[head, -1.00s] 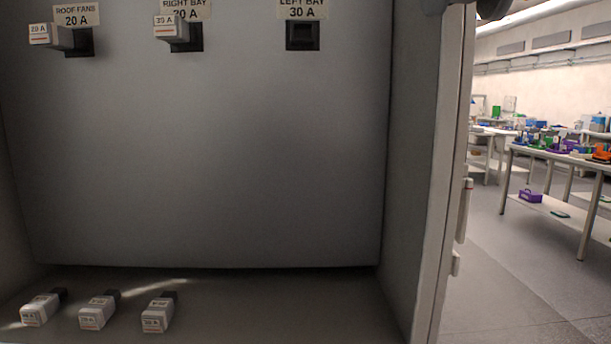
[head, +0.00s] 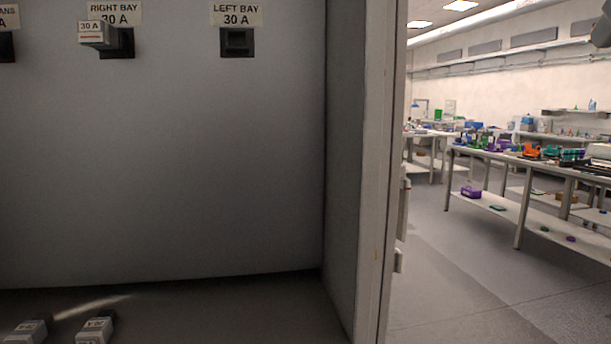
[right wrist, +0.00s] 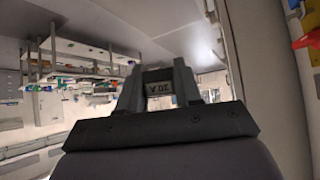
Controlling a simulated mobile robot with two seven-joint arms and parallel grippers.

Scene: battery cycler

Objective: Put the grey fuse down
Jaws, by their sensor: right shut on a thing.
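My right gripper (right wrist: 157,74) shows in the right wrist view, shut on a grey fuse (right wrist: 159,88) held between its two fingers. The label on the fuse appears upside down and looks like "30 A". Its far end is partly hidden by the fingers. My left gripper is not in view. In the head view the LEFT BAY 30 A socket (head: 237,42) is empty. The RIGHT BAY socket (head: 118,46) has a fuse marked 30 A (head: 95,33) sticking out of it.
Two loose fuses (head: 97,328) (head: 29,331) lie on the cabinet floor (head: 200,312), cut by the lower edge of the head view. The cabinet's right wall (head: 345,150) borders an open room with a workbench (head: 500,158). The floor right of the loose fuses is clear.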

